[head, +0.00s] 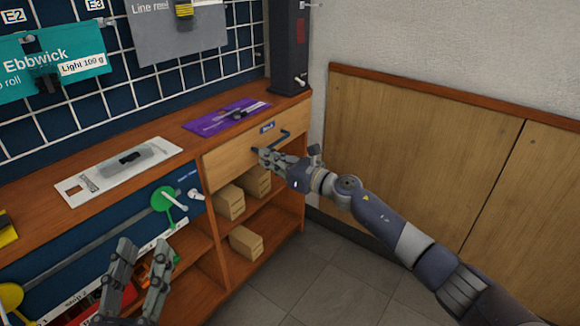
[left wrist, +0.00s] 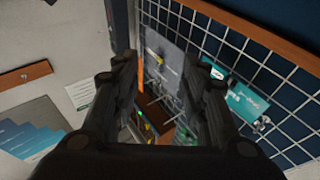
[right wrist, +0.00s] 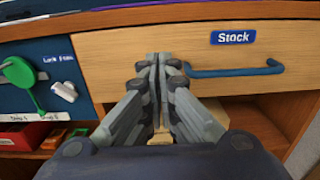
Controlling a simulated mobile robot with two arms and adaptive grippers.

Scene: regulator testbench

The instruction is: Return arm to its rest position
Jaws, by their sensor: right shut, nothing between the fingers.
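My right gripper (head: 268,158) is at the front of the wooden drawer (head: 235,160), close to the left end of its blue handle (head: 280,138). In the right wrist view the fingers (right wrist: 155,62) are together and empty, left of the handle (right wrist: 235,71) and below the "Stock" label (right wrist: 233,37). Whether the fingertips touch the drawer front I cannot tell. The drawer looks shut. My left gripper (head: 145,250) is at the bottom left of the head view, with its fingers apart and nothing between them; it also shows open in the left wrist view (left wrist: 165,65).
A purple package (head: 210,121) and a white package (head: 90,184) lie on the bench top. Cardboard boxes (head: 229,203) sit on the shelves below the drawer. A green lever (head: 163,199) is on the blue panel. A wood-panelled wall (head: 420,140) stands at the right; the floor (head: 335,285) is clear.

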